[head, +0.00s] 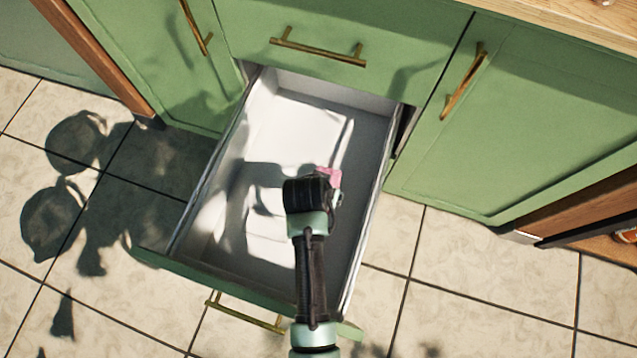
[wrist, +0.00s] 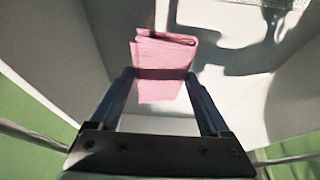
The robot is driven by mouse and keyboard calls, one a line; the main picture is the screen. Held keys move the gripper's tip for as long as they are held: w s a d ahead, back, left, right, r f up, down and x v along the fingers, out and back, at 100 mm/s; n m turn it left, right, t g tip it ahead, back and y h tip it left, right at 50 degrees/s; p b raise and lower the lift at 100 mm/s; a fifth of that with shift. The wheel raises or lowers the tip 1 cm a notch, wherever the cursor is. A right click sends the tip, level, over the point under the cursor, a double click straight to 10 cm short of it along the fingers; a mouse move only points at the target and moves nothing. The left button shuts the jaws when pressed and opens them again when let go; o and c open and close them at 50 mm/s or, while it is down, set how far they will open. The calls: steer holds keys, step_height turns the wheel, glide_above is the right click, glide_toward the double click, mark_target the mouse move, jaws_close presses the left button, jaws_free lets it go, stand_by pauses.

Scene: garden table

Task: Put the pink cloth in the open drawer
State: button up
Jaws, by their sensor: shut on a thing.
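The pink cloth (wrist: 162,55) is folded and sits between the fingertips of my gripper (wrist: 160,75) in the wrist view. My gripper is shut on it. In the head view the cloth (head: 328,176) shows as a small pink patch at the far side of my gripper (head: 318,184), which hides the rest. The open drawer (head: 373,180) is white inside with a green front, pulled out below a closed drawer. My gripper and the cloth are over the inside of the drawer. I cannot tell whether the cloth touches the drawer floor.
The drawer looks empty apart from shadows. Green cabinet doors (head: 530,130) with brass handles (head: 463,85) flank it. A closed drawer with a brass handle (head: 318,52) is above it. Tiled floor (head: 470,275) lies around, and a wooden worktop (head: 570,22) is at the upper right.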

steer(key=shift+f+b, duration=1.05)
steer(key=shift+f, duration=1.35)
steer(key=shift+f, duration=0.15)
steer(key=o, duration=1.3)
steer(key=shift+c, duration=0.2)
steer(key=p+v, duration=0.5)
steer(key=v, duration=0.6)
steer(key=shift+r+p, duration=0.2)
steer(key=shift+p, duration=0.2)
steer(key=shift+s+a+r, duration=0.1)
steer(key=shift+s+r, duration=0.15)
steer(key=shift+r, duration=0.15)
